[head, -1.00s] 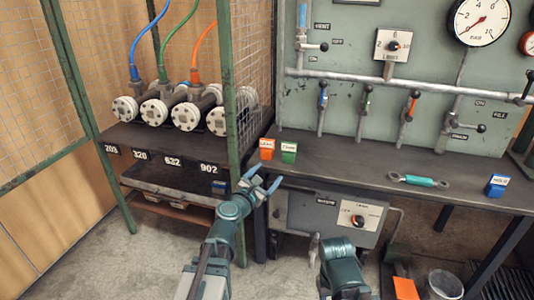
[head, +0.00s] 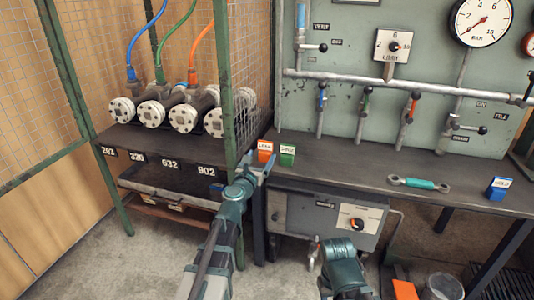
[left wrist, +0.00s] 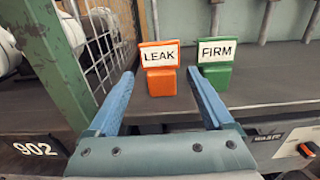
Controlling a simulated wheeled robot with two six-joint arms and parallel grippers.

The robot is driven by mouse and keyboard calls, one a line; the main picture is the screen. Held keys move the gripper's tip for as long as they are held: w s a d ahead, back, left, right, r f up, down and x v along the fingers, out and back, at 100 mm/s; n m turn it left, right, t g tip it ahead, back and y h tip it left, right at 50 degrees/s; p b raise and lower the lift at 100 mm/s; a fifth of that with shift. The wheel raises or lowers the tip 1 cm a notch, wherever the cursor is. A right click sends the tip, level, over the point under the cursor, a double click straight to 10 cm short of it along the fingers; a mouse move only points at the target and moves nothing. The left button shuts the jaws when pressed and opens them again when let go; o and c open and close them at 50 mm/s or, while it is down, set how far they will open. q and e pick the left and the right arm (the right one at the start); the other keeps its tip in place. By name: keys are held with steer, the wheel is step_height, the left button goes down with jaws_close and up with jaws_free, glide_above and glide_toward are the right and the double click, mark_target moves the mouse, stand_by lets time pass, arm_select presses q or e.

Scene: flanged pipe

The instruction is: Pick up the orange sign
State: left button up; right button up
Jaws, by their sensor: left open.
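The orange sign (head: 265,151) is a small block with a white LEAK plate, standing upright near the left end of the dark bench. In the left wrist view the orange sign (left wrist: 162,83) stands ahead between the two blue fingers. My left gripper (head: 256,167) is open and empty, just in front of the sign at the bench edge; it also shows in the left wrist view (left wrist: 160,74). I cannot tell whether either finger touches the sign. Part of my right arm shows at the bottom of the head view, but its gripper does not.
A green FIRM sign (head: 287,155) stands close to the right of the orange one. A green mesh-cage post (left wrist: 52,62) rises close on the left. A turquoise-handled tool (head: 419,183) and a blue sign (head: 497,188) are farther right on the bench (head: 345,170).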

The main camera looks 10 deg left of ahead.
mark_target(265, 149)
arm_select(q)
steer(key=shift+w+d+r, duration=0.1)
steer(key=shift+w, duration=1.35)
steer(key=shift+w+d+r, duration=0.1)
steer(key=shift+w, duration=1.3)
steer(key=c, duration=1.2)
arm_select(e)
steer(key=shift+w+a+r, duration=0.1)
steer(key=shift+w, duration=0.3)
